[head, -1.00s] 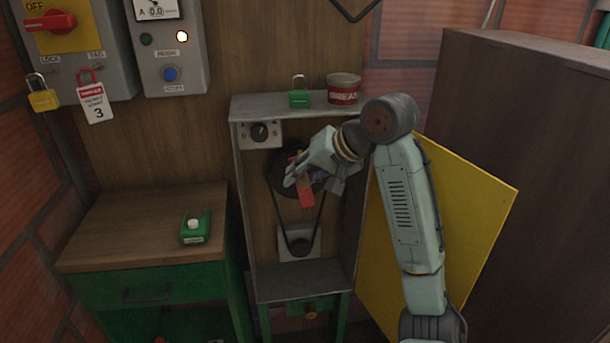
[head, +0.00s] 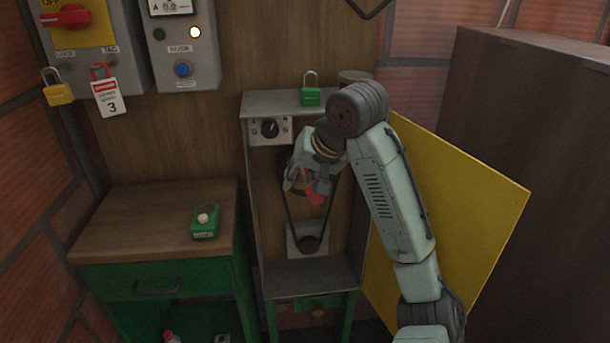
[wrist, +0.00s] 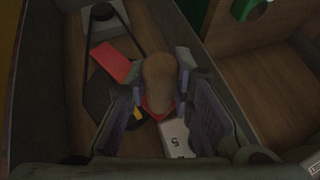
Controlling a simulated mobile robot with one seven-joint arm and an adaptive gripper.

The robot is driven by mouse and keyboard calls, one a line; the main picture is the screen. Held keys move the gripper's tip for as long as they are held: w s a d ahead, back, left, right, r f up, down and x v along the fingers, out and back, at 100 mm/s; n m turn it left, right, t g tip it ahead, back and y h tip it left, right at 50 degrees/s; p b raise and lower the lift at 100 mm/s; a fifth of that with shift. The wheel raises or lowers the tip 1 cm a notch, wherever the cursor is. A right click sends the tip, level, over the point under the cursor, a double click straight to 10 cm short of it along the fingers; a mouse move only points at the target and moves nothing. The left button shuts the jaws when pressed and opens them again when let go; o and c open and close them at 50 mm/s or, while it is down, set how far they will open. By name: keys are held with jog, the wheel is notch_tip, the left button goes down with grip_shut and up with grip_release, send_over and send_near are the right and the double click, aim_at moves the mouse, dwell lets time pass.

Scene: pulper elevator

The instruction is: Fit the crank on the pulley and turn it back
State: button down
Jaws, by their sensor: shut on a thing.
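The dark pulley (wrist: 98,100) is a large disc inside the open metal cabinet, mostly hidden by my gripper in the head view. A belt runs from it to a small lower pulley (head: 308,243). The crank has a red arm (head: 316,198) and a brown rounded handle (wrist: 160,78). My gripper (head: 306,182) is in front of the pulley, shut on the crank's handle. In the wrist view the handle stands between the two fingers, with the red arm (wrist: 114,63) over the disc. I cannot tell whether the crank is seated on the pulley's hub.
A selector dial (head: 270,129) is inside the cabinet's upper left. A green padlock (head: 311,95) and a partly hidden tin (head: 355,76) stand on top. The yellow door panel (head: 455,215) is on the right. A green push-button box (head: 205,222) sits on the wooden bench (head: 140,225).

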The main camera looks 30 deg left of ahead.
jog(key=shift+s+a, duration=0.1)
dwell(0.3)
jog(key=shift+s+a+f+n+t+h, duration=0.3)
jog(key=shift+s+a+f+t+h, duration=0.15)
jog(key=shift+a+h, duration=0.2)
jog(key=shift+s+a+f+t+h, duration=0.35)
jog(key=shift+a+f+t+h, duration=0.15)
jog(key=shift+f+h, duration=0.15)
jog(key=shift+n, duration=0.3)
jog(key=shift+s+a+f+t+h, duration=0.35)
jog(key=shift+a+f+h, duration=0.15)
jog(key=shift+f+h, duration=0.15)
